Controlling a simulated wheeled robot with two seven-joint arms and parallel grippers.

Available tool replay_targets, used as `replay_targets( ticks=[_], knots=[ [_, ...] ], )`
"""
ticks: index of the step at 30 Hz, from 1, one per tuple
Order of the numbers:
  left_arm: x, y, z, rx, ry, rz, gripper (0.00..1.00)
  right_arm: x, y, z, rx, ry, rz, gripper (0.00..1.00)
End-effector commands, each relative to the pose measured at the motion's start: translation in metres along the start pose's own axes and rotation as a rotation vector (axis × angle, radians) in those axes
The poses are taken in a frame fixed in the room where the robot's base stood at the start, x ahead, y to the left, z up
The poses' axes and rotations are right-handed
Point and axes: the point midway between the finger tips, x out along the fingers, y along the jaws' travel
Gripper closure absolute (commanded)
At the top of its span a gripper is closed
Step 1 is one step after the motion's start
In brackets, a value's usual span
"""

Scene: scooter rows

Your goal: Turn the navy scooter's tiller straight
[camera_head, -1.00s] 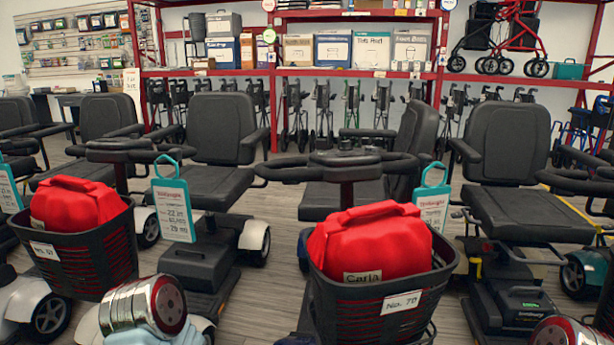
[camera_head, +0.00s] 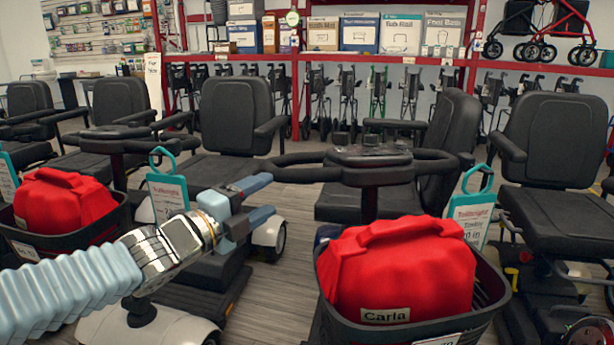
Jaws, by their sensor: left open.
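The scooter in the middle has a black tiller (camera_head: 370,157) with a console and looped handlebars reaching left and right. Its column goes down behind a black basket (camera_head: 400,330) holding a red bag (camera_head: 400,265) labelled "Carla". A small dark blue patch of bodywork (camera_head: 327,233) shows left of the basket; most of the body is hidden. I cannot tell the exact tiller angle. My left gripper (camera_head: 273,195) is open and empty, its blue fingers pointing right, below and left of the left handlebar end, apart from it in the picture. My right gripper is not in view.
Another scooter stands left, with its own tiller (camera_head: 115,143), red bag (camera_head: 65,202) and teal-framed tag (camera_head: 167,192). A scooter seat (camera_head: 560,150) stands right, near another tag (camera_head: 468,212). Red shelving (camera_head: 480,62) lines the back. A strip of floor (camera_head: 285,285) is clear between the scooters.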

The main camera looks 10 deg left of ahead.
Motion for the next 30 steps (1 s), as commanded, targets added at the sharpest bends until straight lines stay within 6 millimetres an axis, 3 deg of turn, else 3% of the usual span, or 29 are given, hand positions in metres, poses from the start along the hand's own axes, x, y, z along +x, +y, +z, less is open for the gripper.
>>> replay_targets(
  ticks=[9,15,28,30],
  knots=[
    [0.074,0.002,-0.001,-0.005,0.001,0.004,0.42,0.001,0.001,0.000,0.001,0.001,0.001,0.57],
    [0.106,0.001,-0.001,-0.005,0.001,0.003,0.42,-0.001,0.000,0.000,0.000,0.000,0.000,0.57],
    [0.117,0.002,0.000,-0.005,0.000,0.002,0.42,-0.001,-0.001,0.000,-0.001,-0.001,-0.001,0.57],
    [0.117,0.002,0.000,-0.005,0.000,0.002,0.53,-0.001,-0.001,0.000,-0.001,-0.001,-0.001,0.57]
  ],
)
